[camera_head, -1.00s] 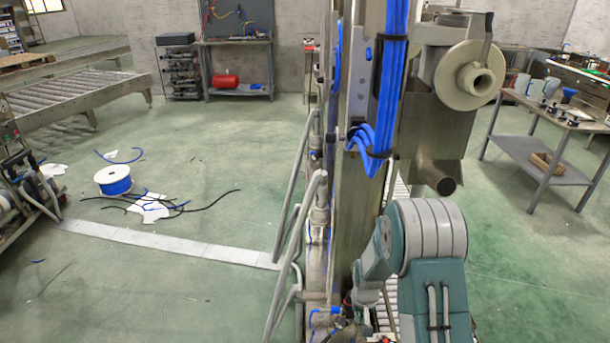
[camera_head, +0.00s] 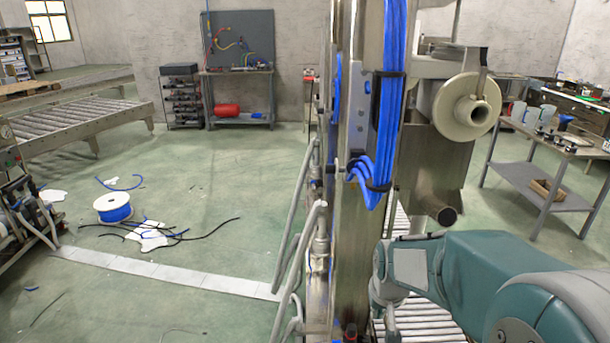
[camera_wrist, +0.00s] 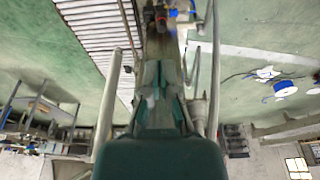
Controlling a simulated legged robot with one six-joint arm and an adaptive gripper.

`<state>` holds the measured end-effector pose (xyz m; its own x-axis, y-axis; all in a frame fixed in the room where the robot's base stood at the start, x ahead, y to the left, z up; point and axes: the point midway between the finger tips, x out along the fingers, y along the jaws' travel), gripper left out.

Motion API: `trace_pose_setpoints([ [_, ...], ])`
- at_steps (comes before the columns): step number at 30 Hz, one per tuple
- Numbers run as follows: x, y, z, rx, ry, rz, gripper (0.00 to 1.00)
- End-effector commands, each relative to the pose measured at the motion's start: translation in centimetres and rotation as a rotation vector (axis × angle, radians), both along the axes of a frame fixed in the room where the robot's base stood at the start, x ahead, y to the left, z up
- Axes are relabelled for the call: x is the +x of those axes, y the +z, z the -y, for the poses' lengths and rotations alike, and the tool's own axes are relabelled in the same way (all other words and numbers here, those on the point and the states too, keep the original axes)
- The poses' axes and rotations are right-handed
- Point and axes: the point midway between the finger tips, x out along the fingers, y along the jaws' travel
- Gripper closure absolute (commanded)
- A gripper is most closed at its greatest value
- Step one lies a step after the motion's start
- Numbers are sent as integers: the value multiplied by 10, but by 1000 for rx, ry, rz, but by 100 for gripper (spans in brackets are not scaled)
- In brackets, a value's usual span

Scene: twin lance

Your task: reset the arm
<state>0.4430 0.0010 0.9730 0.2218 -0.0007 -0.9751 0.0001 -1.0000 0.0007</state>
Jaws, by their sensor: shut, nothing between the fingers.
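My arm, teal and grey, shows at the lower right of the head view. It reaches left to a joint beside the metal post (camera_head: 358,250); my gripper cannot be clearly made out there. In the wrist view, which is upside down, my gripper (camera_wrist: 160,76) is at the middle, above a teal housing. Its fingers are together with nothing seen between them. The post and pipes show behind it.
The post carries blue cables (camera_head: 390,90), a cream roller (camera_head: 467,107) and grey tube rails (camera_head: 290,260). A roller conveyor (camera_head: 420,318) lies beneath my arm. A workbench (camera_head: 545,150) stands right. A cable spool (camera_head: 113,208) and loose cables lie on open floor to the left.

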Motion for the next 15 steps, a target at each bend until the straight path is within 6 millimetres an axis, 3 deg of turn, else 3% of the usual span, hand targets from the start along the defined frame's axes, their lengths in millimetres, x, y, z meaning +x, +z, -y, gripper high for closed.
trace_pose_setpoints([
  [1,-10,17,0,0,0,23,100],
  [6,-46,59,0,0,0,78,100],
  [15,-119,111,0,0,0,176,100],
])
